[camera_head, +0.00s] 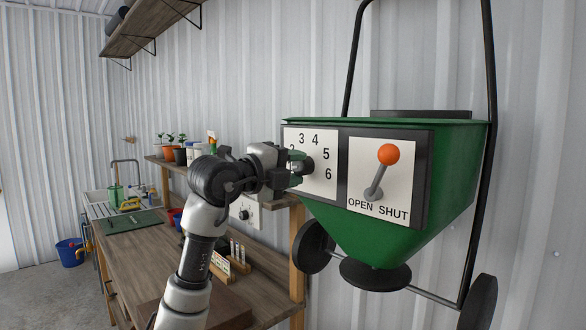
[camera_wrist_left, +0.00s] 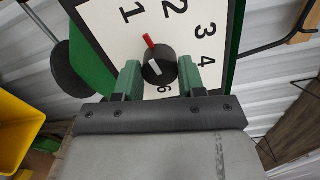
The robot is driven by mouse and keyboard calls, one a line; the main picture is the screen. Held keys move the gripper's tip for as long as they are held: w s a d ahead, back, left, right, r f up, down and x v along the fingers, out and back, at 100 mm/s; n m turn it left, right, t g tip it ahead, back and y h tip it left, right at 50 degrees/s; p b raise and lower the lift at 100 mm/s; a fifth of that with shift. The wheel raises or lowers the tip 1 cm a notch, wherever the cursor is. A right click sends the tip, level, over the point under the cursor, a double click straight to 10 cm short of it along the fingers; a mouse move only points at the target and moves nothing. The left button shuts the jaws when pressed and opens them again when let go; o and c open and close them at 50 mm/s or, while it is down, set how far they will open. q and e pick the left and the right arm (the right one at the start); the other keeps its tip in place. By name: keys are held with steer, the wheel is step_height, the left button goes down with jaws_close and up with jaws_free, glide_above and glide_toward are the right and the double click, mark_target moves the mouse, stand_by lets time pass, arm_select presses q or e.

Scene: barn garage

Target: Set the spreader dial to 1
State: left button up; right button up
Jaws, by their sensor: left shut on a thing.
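The green spreader (camera_head: 410,225) hangs at the right with a white number plate (camera_head: 320,188) on its front. The dial knob (camera_wrist_left: 158,64) is black and round, with a red pointer (camera_wrist_left: 149,41) and a white mark. In the left wrist view the red pointer aims near the 1 (camera_wrist_left: 130,12), slightly toward the 2. My left gripper (camera_head: 300,170) is shut on the dial knob, its green fingers (camera_wrist_left: 160,78) on either side. In the head view my gripper hides the 1 and most of the knob. My right gripper is out of view.
An open/shut lever with an orange ball (camera_head: 388,154) is right of the number plate. A wooden workbench (camera_head: 140,265) with trays and small items runs along the left wall. A blue bucket (camera_head: 69,252) stands on the floor. A yellow container (camera_wrist_left: 15,130) shows in the left wrist view.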

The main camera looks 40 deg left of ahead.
arm_select(q)
steer(key=o, duration=0.9)
steer(key=s+b, duration=0.1)
steer(key=s, duration=0.2)
steer(key=s+b, duration=0.2)
steer(key=s, duration=0.2)
steer(key=s+a+b, duration=0.1)
steer(key=s, duration=0.2)
steer(key=shift+s+b, duration=0.35)
steer(key=shift+s, duration=0.05)
